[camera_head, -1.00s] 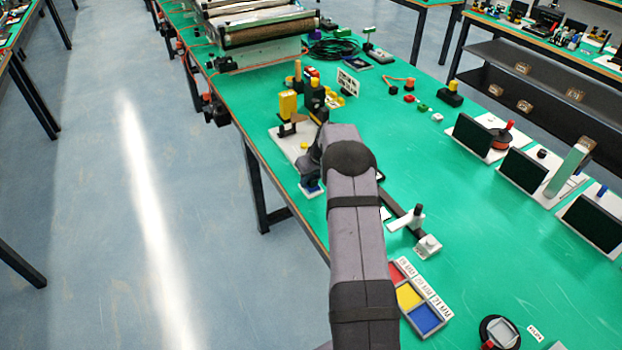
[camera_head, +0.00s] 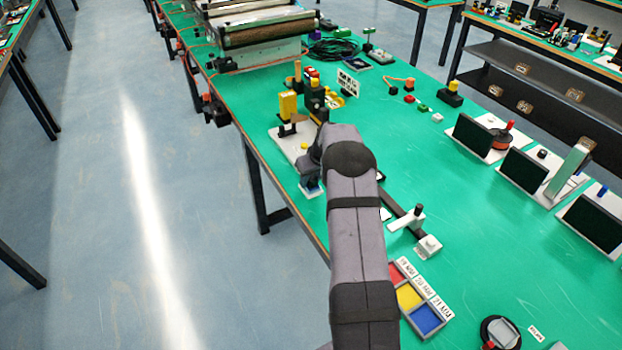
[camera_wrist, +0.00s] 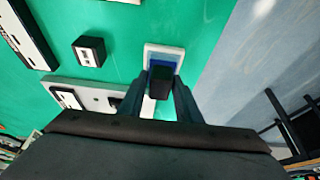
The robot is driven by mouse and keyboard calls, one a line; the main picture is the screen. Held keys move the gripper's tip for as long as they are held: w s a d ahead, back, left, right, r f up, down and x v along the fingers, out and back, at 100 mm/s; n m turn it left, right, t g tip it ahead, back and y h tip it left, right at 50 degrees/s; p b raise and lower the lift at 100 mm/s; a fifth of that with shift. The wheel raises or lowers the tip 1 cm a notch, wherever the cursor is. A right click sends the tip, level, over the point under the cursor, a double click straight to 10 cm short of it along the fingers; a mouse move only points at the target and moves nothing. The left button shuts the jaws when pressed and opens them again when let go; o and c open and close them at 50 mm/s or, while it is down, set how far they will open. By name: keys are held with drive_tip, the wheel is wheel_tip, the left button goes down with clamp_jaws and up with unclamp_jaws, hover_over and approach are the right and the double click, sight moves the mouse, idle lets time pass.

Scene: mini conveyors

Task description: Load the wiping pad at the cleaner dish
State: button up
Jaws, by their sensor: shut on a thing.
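My gripper (camera_wrist: 160,95) is shut on a dark block, which I take to be the wiping pad (camera_wrist: 161,80), in the wrist view. Just beyond and partly behind the block is a small square white dish (camera_wrist: 150,49) with blue inside, likely the cleaner dish. The block overlaps the dish in this view; I cannot tell whether they touch. In the head view the dish (camera_head: 313,193) sits near the bench's left edge, just below my gripper (camera_head: 309,178). My arm and wrist hide most of the fingers and the pad there.
A white base (camera_head: 284,143) with yellow and black fixtures stands just beyond my gripper. A tray with red, yellow and blue compartments (camera_head: 425,318) lies nearer, right of my arm. Dark panels on white plates (camera_head: 525,170) line the right side. The bench's middle is mostly clear.

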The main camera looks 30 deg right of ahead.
idle(0.3)
drive_tip(key=shift+r+p, duration=1.85)
drive_tip(key=shift+r, duration=1.65)
drive_tip(key=shift+a, duration=0.1)
drive_tip(key=shift+a+r, duration=0.1)
drive_tip(key=shift+a, duration=0.2)
drive_tip(key=s+a+r, duration=0.2)
drive_tip(key=s+a, duration=0.7)
drive_tip(key=a, duration=0.3)
drive_tip(key=s+a+r, duration=0.3)
drive_tip(key=s+a, duration=0.6)
drive_tip(key=a, duration=0.2)
drive_tip(key=shift+s+a+r, duration=0.15)
drive_tip(key=shift+a+r, duration=0.2)
